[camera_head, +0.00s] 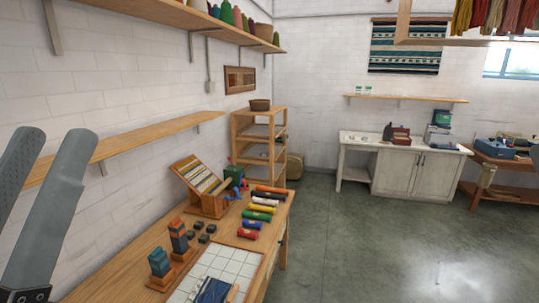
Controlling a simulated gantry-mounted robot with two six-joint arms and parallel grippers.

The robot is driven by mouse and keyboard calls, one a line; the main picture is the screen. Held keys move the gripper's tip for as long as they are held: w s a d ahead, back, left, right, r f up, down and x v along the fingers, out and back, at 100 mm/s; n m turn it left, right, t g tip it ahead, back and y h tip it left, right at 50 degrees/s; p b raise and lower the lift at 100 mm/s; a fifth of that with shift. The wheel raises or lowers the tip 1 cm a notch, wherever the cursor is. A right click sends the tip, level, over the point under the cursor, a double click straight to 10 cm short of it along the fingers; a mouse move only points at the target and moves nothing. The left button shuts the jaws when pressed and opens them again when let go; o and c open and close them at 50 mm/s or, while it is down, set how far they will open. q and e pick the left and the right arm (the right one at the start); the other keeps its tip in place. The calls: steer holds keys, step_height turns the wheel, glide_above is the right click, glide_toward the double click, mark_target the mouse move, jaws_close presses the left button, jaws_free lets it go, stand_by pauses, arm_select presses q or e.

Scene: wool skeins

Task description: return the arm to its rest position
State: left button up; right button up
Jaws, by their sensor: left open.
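My left gripper (42,172) shows large at the left edge of the head view, close to the camera. Its two grey fingers stand apart, pointing up, with nothing between them. It is in the air, in front of the white wall and the lower wall shelf, to the left of the wooden table (135,269). Most of the left arm is outside the picture. My right gripper is not in view.
The table holds colored skeins (259,208), a slanted wooden rack (203,187), blue and orange stacks (160,262) and a white gridded board (214,262). A wooden shelf (130,145) runs along the left wall. The floor (380,240) at right is clear.

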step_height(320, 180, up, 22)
steer(key=p, duration=1.8)
